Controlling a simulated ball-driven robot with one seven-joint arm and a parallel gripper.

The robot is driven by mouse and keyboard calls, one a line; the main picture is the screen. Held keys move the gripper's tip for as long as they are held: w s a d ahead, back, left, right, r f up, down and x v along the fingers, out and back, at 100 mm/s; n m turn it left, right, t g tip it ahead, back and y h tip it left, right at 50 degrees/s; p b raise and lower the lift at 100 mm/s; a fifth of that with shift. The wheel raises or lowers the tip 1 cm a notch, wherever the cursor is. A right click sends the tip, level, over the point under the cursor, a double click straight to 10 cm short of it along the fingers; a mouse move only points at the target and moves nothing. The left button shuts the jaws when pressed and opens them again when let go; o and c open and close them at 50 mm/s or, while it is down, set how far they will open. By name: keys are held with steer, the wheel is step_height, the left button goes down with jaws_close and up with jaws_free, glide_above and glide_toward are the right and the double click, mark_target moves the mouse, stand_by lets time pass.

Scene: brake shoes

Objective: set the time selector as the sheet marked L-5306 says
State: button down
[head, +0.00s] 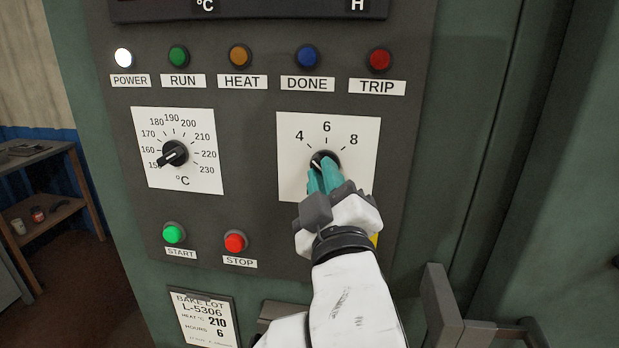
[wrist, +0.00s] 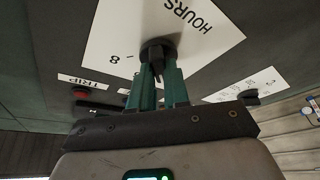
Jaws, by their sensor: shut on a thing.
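The time selector is a black knob (head: 323,158) on a white plate (head: 290,180) marked 4, 6 and 8. My gripper (head: 322,176) is shut on this knob, with its teal fingers on either side. A small light mark on the knob seems to face the upper left, towards 4, but the fingers partly cover it. In the wrist view the knob (wrist: 157,48) sits between the fingertips (wrist: 157,72), and the plate reads HOURS. The sheet (head: 206,318) at the lower left is headed BAKE LOT L-5306 and reads HEAT °C 210, HOURS 6.
Left of the selector is a temperature dial (head: 174,153), its pointer towards 150. Below it are a green START button (head: 174,233) and a red STOP button (head: 235,242). Several lamps line the top; the white POWER lamp (head: 123,58) looks lit. A grey handle (head: 443,305) juts out lower right.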

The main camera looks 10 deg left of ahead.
steer(key=shift+f+m+b, duration=0.3)
steer(key=shift+m+b, duration=0.1)
steer(key=shift+b, duration=0.65)
steer(key=m+h+b, duration=0.2)
steer(key=m+b, duration=0.1)
steer(key=b, duration=0.2)
steer(key=m+t+h+b, duration=0.1)
steer(key=m+b, duration=0.3)
steer(key=b, duration=0.2)
steer(key=m+h+b, duration=0.2)
steer(key=m+b, duration=0.2)
steer(key=b, duration=0.1)
steer(key=shift+a+t+h+b, duration=0.3)
steer(key=shift+a+t+b, duration=0.05)
steer(key=shift+t+b, duration=0.05)
steer(key=shift+m, duration=0.5)
steer(key=shift+a+r, duration=0.1)
steer(key=c, duration=1.3)
jaws_free()
steer(key=shift+o, duration=1)
